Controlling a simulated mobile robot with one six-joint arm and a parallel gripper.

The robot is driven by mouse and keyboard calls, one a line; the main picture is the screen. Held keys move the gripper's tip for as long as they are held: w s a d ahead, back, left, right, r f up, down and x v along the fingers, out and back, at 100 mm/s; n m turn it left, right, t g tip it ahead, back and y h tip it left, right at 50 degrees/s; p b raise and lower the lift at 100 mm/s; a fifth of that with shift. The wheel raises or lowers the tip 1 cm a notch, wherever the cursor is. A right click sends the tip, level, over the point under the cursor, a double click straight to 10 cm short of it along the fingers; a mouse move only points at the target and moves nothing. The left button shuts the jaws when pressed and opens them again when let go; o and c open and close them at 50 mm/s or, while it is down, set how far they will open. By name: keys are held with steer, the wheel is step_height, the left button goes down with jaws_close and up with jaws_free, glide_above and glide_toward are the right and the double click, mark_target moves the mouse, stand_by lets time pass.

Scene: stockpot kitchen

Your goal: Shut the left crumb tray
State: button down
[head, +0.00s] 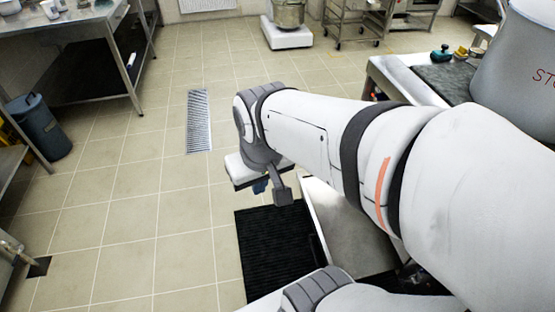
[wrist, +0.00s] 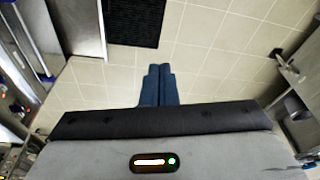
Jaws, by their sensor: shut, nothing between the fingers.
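My gripper shows in the wrist view (wrist: 158,84) with its two blue fingers pressed together and nothing between them. In the head view my gripper (head: 260,187) hangs over the tiled floor, left of a low steel surface (head: 347,232) and beyond the black floor mat. That steel surface is partly hidden by my arm, and I cannot tell whether it is part of the left crumb tray. No crumb tray can be clearly made out. In the wrist view a steel-edged unit (wrist: 76,28) stands at the upper left, apart from the fingers.
The black mat (head: 272,252) lies on the floor, also in the wrist view (wrist: 134,18). A worktable (head: 75,22) and grey bin (head: 38,127) stand at left. A steel counter (head: 395,82) is at right. The floor around the drain grate (head: 199,121) is clear.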

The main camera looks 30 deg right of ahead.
steer(key=shift+s, duration=0.1)
steer(key=w+d+f+n+g+h+b, duration=0.2)
steer(key=w+d+f+n+h+b, duration=0.3)
steer(key=f, duration=0.9)
steer(key=w+d+f+n+g+b, duration=0.35)
steer(key=w+f+n+b, duration=0.35)
steer(key=f, duration=0.7)
steer(key=w+d+f+n+g+h+b, duration=0.25)
steer(key=w+d+f+n+b, duration=0.35)
steer(key=f, duration=0.8)
steer(key=n+t+h+b, duration=0.2)
steer(key=n+h+b, duration=0.5)
steer(key=n+b, duration=0.7)
glide_toward(325, 253)
steer(key=shift+n, duration=0.6)
steer(key=b+x, duration=0.1)
steer(key=x, duration=0.1)
steer(key=f+b+x, duration=0.1)
steer(key=x, duration=0.2)
steer(key=shift+d, duration=0.7)
